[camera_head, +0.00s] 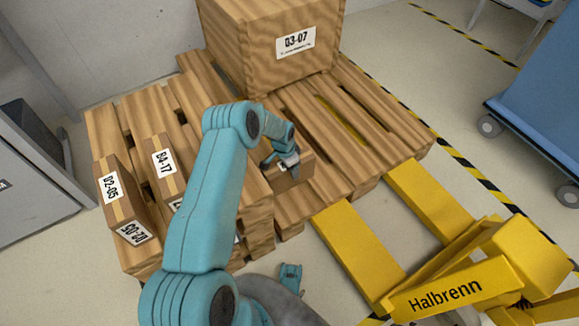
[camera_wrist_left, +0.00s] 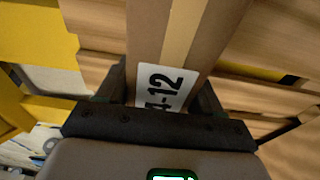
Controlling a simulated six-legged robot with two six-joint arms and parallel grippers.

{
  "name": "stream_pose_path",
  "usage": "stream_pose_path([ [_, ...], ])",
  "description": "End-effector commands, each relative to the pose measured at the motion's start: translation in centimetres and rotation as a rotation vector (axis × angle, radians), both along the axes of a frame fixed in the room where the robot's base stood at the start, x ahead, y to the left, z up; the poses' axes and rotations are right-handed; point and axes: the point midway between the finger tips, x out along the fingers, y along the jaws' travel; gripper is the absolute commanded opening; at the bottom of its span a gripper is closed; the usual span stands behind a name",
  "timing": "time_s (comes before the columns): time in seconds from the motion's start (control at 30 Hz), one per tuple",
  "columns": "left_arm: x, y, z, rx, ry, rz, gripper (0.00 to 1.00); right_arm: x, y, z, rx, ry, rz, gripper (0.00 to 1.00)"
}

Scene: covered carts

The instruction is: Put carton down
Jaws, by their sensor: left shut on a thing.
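A brown carton (camera_head: 304,171) is held by my left gripper (camera_head: 287,163) at the near part of the right-hand wooden pallet (camera_head: 345,178). In the left wrist view the carton (camera_wrist_left: 149,40) lies between the two dark fingers of the gripper (camera_wrist_left: 162,92). It has a lighter tape strip and a white label whose visible part reads "4-12"; the label's start is hidden. I cannot tell whether the carton's underside touches the pallet boards. My right gripper is not clearly seen.
A large crate (camera_head: 275,60) marked 03-07 stands at the back of the pallets. Cartons marked 02-05 (camera_head: 110,170) and 04-17 (camera_head: 163,181) stand at left. A yellow pallet truck (camera_head: 440,290) marked Halbrenn is at right. Bare slats lie right of the held carton.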

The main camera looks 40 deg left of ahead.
Motion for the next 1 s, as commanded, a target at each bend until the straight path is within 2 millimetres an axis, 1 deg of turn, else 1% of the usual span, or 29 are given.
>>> stream_pose_path([
  [0.17, 0.1, 0.0, -0.3, 0.001, -0.002, 0.0, 0.04, 0.2, 0.0, -0.4, -0.002, -0.008, -0.001, 0.43],
  [0.2, 0.0, 0.0, -0.2, -0.001, 0.001, 0.0, 0.79, 0.2, 0.0, -0.3, -0.002, -0.008, -0.001, 0.43],
  [0.23, 0.0, 0.0, -0.2, -0.001, 0.001, 0.0, 0.89, 0.2, 0.0, -0.3, -0.002, -0.008, -0.001, 0.43],
  [0.27, 0.0, 0.0, -0.2, -0.001, 0.001, 0.0, 0.92, 0.2, 0.0, -0.3, -0.002, -0.008, -0.001, 0.43],
  [0.53, 0.0, 0.0, -0.1, -0.001, 0.001, 0.0, 0.92, 0.2, 0.0, -0.2, -0.001, -0.006, 0.0, 0.43],
  [0.63, 0.0, 0.0, 0.7, 0.0, 0.0, 0.0, 0.92, -0.1, 0.0, 0.4, 0.001, 0.004, 0.001, 0.43],
  [0.77, -0.3, 0.2, 3.3, 0.001, -0.001, 0.001, 0.92, -0.6, 0.2, 1.6, 0.004, 0.019, 0.006, 0.43],
  [0.9, -0.9, 0.3, 6.8, 0.001, -0.001, 0.001, 0.92, -1.0, 0.4, 2.8, 0.006, 0.026, 0.015, 0.43],
  [1.0, -1.2, 0.4, 8.8, 0.0, 0.0, 0.001, 0.92, -1.1, 0.6, 3.5, 0.007, 0.029, 0.021, 0.43],
])
